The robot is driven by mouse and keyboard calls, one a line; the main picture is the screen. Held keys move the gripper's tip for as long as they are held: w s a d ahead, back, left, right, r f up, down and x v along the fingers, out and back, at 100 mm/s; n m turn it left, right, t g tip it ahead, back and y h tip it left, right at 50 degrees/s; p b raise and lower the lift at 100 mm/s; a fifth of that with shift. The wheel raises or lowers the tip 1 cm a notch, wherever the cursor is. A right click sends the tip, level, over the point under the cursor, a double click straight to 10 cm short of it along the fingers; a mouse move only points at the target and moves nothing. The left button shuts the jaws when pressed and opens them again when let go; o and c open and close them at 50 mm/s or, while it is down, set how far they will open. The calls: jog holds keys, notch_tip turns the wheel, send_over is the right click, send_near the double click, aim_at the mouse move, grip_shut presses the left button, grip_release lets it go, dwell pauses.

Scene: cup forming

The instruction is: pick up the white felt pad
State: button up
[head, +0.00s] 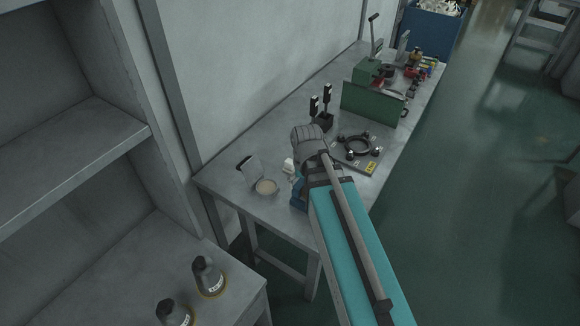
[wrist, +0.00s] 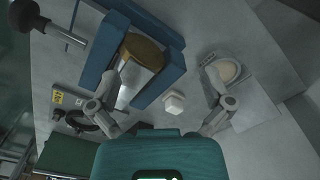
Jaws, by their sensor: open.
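The white felt pad appears as a small pale block (wrist: 174,102) on the grey bench in the wrist view, between my spread fingers in the picture. In the head view my own arm hides the fingers.
A blue vise-like fixture (wrist: 103,88) with a brass-topped piece (wrist: 146,50) stands close left of the pad. A round open dish (wrist: 223,68) of cream-coloured content lies to the right. A black ring fixture (head: 358,147) and green machine (head: 369,103) stand farther along the bench.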

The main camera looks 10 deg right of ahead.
aim_at(290, 161)
jog(key=w+r+m, duration=0.1)
jog(key=w+m, duration=0.6)
jog(key=w, duration=1.4)
jog(key=shift+m+p, duration=0.4)
jog(key=shift+p, duration=0.05)
jog(key=shift+f, duration=0.15)
notch_tip(290, 161, down, 8)
jog(key=b, duration=0.8)
jog(key=shift+f+b, duration=0.2)
jog(key=shift+b, duration=0.1)
jog(key=shift+f+b, duration=2.6)
jog(key=shift+s, duration=0.1)
jog(key=c, duration=1.3)
